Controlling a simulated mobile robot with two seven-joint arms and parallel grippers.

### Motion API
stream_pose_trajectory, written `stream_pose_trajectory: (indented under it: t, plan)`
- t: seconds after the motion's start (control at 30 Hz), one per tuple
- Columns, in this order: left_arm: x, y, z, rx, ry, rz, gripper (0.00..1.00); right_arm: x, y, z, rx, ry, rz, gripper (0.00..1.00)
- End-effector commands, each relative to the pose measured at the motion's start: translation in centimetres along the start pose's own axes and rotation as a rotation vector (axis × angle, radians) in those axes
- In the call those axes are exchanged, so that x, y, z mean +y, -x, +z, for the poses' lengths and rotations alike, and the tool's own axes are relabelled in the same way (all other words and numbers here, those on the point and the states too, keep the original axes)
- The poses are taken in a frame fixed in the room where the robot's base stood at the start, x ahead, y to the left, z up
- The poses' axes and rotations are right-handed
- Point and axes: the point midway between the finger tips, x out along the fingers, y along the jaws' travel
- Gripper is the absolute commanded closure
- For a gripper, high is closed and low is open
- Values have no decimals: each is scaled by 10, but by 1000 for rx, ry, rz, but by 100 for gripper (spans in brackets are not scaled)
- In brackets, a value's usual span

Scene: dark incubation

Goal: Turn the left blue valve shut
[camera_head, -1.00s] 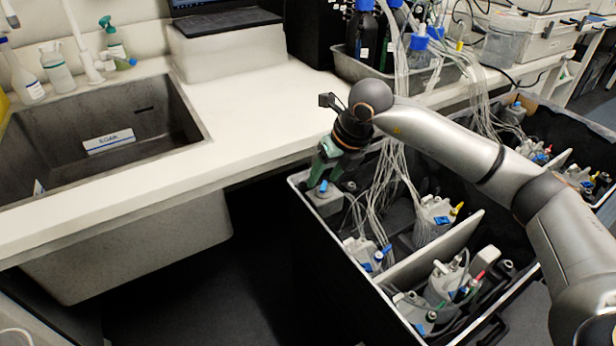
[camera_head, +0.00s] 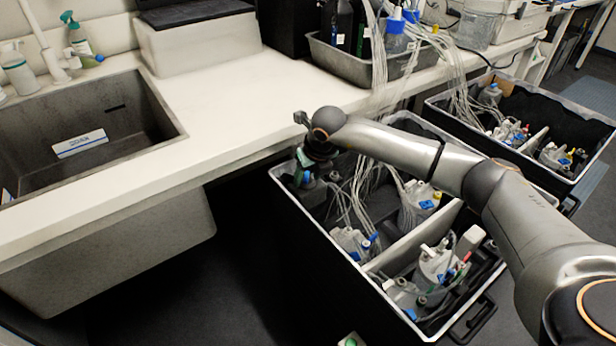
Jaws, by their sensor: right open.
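The leftmost blue valve (camera_head: 306,178) sits on a grey cap in the far left corner of the near black crate (camera_head: 335,256). My right gripper (camera_head: 305,168), with green fingers, points down right at this valve. It is open, and I cannot tell whether its fingers touch the valve or stand around it. The wrist and fingers partly hide the valve. More blue valves show on bottle caps in the same crate, one at the near left (camera_head: 373,238) and one further right (camera_head: 426,204). My left gripper is not clearly in view.
A white divider (camera_head: 410,245) splits the crate, and bundled clear tubes (camera_head: 362,190) hang beside my right wrist. The white counter (camera_head: 235,110) with a sink (camera_head: 85,120) lies to the left. A second black crate (camera_head: 560,165) stands behind at the right.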

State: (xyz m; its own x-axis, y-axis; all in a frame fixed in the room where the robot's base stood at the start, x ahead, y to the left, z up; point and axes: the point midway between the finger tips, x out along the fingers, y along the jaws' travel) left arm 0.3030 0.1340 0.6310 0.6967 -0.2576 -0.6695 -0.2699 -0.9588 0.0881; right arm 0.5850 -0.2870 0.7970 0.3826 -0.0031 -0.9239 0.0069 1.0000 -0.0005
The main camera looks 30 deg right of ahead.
Motion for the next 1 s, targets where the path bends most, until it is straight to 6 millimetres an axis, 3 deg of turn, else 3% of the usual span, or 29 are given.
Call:
stream_pose_trajectory:
  t: [0.3, 0.8, 1.0]
  plan:
    - [0, 0, 0, -1, 0, -1, 50, 0, -3, 0, 0, 0, 0, 44]
    - [0, 0, 0, 1, 0, -1, 50, 0, -3, 0, 0, -1, 0, 100]
    - [0, 1, -1, 2, 0, -1, 50, 0, -3, 0, -1, 0, 1, 100]
